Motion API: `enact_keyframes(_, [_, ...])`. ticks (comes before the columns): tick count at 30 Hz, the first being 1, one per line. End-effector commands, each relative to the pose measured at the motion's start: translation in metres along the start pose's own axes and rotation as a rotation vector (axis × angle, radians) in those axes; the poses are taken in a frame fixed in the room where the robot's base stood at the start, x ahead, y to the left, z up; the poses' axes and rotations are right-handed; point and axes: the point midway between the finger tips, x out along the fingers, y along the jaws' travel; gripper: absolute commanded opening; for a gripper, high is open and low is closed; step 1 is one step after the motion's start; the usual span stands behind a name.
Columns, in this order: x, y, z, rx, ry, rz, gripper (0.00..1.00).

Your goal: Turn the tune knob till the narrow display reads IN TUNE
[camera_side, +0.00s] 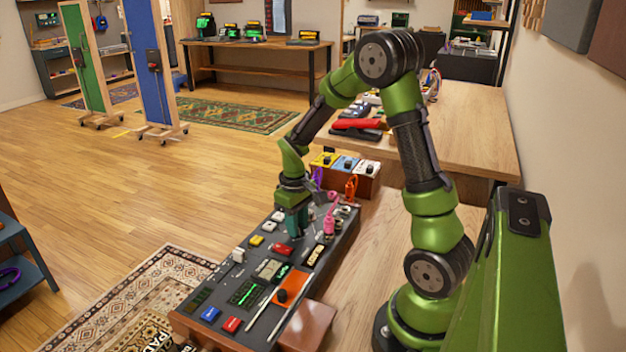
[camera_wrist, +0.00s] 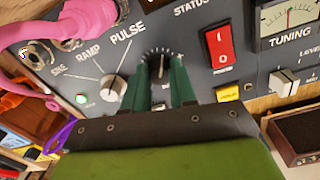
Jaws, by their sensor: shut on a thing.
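My gripper (camera_wrist: 159,80) has its two teal fingers closed around the small black knob (camera_wrist: 159,67) with a dial scale. I take this to be the tune knob; its own label is hidden. In the side view my gripper (camera_side: 293,222) reaches down to the far part of the dark console (camera_side: 322,277), and hides the knob. A needle meter (camera_wrist: 290,16) marked TUNING is cut off at the top right of the wrist view, its needle close to upright. A green-lit screen (camera_side: 245,293) shows on the console. I cannot pick out the narrow display or read any IN TUNE text.
Close to the held knob are a white knob (camera_wrist: 112,88), a red rocker switch (camera_wrist: 218,44), a yellow button (camera_wrist: 228,94) and a white slider (camera_wrist: 283,83). A pink cable (camera_wrist: 88,15) hangs over the panel's left. Pedals (camera_side: 345,163) stand behind the console.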

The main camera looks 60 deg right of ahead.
Motion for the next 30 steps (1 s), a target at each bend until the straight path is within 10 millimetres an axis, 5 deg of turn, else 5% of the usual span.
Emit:
enact_keyframes(13, [-0.0009, -0.0001, -0.0002, 0.011, 0.000, 0.000, 0.00])
enact_keyframes(14, [-0.0009, -0.0001, -0.0002, 0.011, 0.000, 0.000, 0.30])
enact_keyframes(18, [-0.0007, -0.0001, -0.0002, 0.010, 0.000, 0.000, 0.52])
enact_keyframes(30, [-0.0092, 0.0000, -0.0009, 0.010, 0.003, 0.000, 0.52])
